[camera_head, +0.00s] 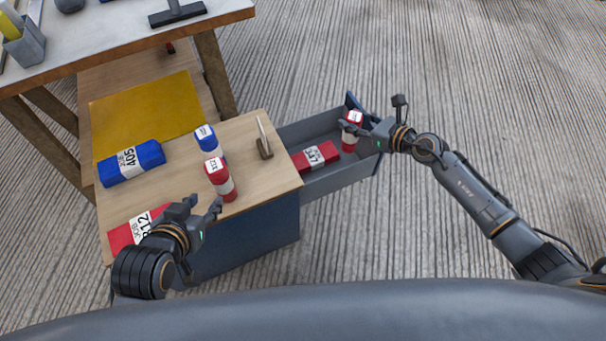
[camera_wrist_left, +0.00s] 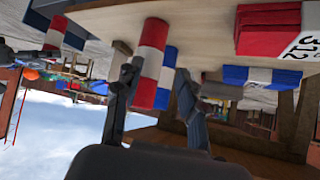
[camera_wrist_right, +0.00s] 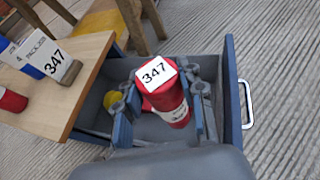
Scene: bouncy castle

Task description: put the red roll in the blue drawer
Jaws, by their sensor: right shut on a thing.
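The blue drawer (camera_head: 335,182) is pulled out of the cabinet, with a grey inside. My right gripper (camera_head: 362,132) is shut on a red roll (camera_head: 350,135) with a white band, held upright inside the drawer near its front panel. In the right wrist view the roll (camera_wrist_right: 172,108) sits between the fingers; a label there reads 347. Whether it touches the drawer floor is unclear. A red packet (camera_head: 315,157) lies in the drawer beside it. My left gripper (camera_head: 205,205) is open and empty, near another upright red roll (camera_head: 220,178) on the cabinet top.
The cabinet top (camera_head: 255,180) also holds an upright blue roll (camera_head: 208,140), a blue packet (camera_head: 132,163), a red packet (camera_head: 130,232) and a small card stand (camera_head: 263,140). The card reads 347 in the right wrist view. A workbench (camera_head: 120,40) stands behind. Floor to the right is clear.

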